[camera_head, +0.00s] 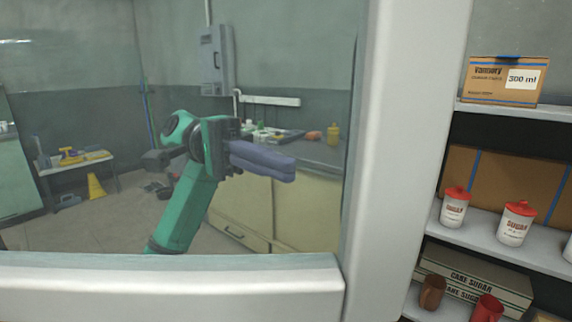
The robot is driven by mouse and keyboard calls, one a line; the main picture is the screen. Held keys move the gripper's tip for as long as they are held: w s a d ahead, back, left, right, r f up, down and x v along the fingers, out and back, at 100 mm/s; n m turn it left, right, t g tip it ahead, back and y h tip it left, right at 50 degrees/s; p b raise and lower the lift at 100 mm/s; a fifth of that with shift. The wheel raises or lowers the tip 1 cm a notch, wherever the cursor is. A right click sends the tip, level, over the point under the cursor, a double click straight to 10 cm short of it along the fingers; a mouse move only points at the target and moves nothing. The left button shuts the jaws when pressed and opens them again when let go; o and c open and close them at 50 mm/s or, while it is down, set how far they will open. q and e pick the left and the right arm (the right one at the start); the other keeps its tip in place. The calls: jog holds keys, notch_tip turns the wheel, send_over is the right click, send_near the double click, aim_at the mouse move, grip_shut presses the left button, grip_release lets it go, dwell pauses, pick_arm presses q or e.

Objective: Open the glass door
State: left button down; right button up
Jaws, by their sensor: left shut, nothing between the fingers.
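The glass door's white frame (405,150) stands close in front of me, with a thick upright on the right and a bottom rail (170,288) along the lower left. Its clear pane fills the left and middle of the view. My left gripper (290,170) shows through the pane, left of the upright. Its green arm rises from the lower left and is cut off by the bottom rail, so it appears to be on the far side of the door. The fingers are shut, empty and point right. No door handle is visible. My right gripper is out of view.
Shelves (540,113) at the right hold a carton (500,82), white sugar jars (514,225) with red lids and mugs (432,292). Beyond the pane are a counter with cabinets (240,212), a small table (75,162) and a yellow floor sign (95,187). Open floor shows at left.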

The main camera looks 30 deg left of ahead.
aim_at(331, 184)
pick_arm(q)
jog(key=d, duration=0.5)
jog(key=s+d, duration=0.1)
jog(key=d, duration=0.1)
jog(key=shift+d+p, duration=0.25)
jog(key=shift+p, duration=0.1)
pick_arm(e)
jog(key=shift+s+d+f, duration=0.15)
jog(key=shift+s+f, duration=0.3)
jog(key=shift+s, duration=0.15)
